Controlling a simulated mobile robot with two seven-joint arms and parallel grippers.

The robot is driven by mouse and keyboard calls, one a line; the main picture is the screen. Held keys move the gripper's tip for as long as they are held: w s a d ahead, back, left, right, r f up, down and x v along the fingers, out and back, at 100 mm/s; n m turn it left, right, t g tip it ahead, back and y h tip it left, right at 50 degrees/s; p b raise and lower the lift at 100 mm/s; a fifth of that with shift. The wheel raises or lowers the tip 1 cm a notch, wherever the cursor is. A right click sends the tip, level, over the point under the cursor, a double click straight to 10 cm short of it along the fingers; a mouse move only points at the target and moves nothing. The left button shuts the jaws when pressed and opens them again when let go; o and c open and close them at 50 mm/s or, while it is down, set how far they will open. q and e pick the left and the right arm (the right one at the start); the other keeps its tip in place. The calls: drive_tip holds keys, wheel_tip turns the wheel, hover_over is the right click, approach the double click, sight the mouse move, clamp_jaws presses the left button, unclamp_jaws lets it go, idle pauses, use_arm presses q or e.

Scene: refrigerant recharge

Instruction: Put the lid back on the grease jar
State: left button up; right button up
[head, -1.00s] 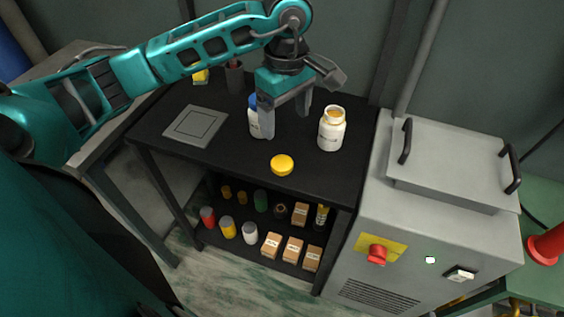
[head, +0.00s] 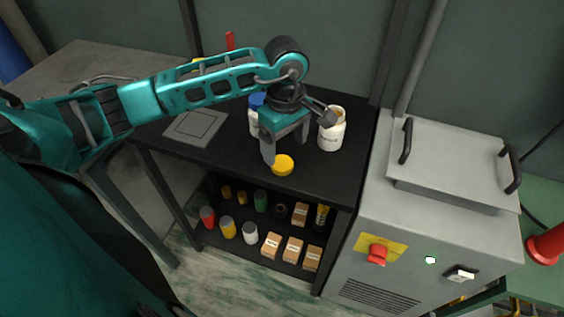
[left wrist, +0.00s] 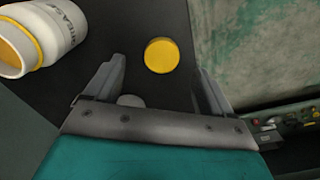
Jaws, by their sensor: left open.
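The grease jar (head: 332,132) is white with an open yellow rim and stands upright at the right of the black bench top; it also shows at the upper left of the left wrist view (left wrist: 38,36). The yellow lid (head: 283,165) lies flat on the bench near its front edge, apart from the jar. In the left wrist view the lid (left wrist: 162,55) sits ahead of and between the fingers. My left gripper (head: 285,150) is open and empty, pointing down just above and behind the lid. My right gripper is not in view.
A white jar with a blue lid (head: 255,112) stands close behind the left gripper. A grey square plate (head: 195,127) lies at the left of the bench. A grey machine (head: 430,220) stands right of the bench. Jars and small boxes (head: 292,250) fill the lower shelf.

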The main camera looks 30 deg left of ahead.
sight(282, 163)
use_arm(q)
drive_tip(key=f, duration=0.5)
drive_tip(key=shift+s+a+f, duration=0.1)
drive_tip(key=shift+a, duration=0.25)
drive_tip(key=shift+c, duration=0.5)
drive_tip(key=c, duration=1)
wheel_tip(282, 163, up, 20)
drive_tip(key=shift+r+p, duration=0.1)
drive_tip(key=shift+p, duration=0.3)
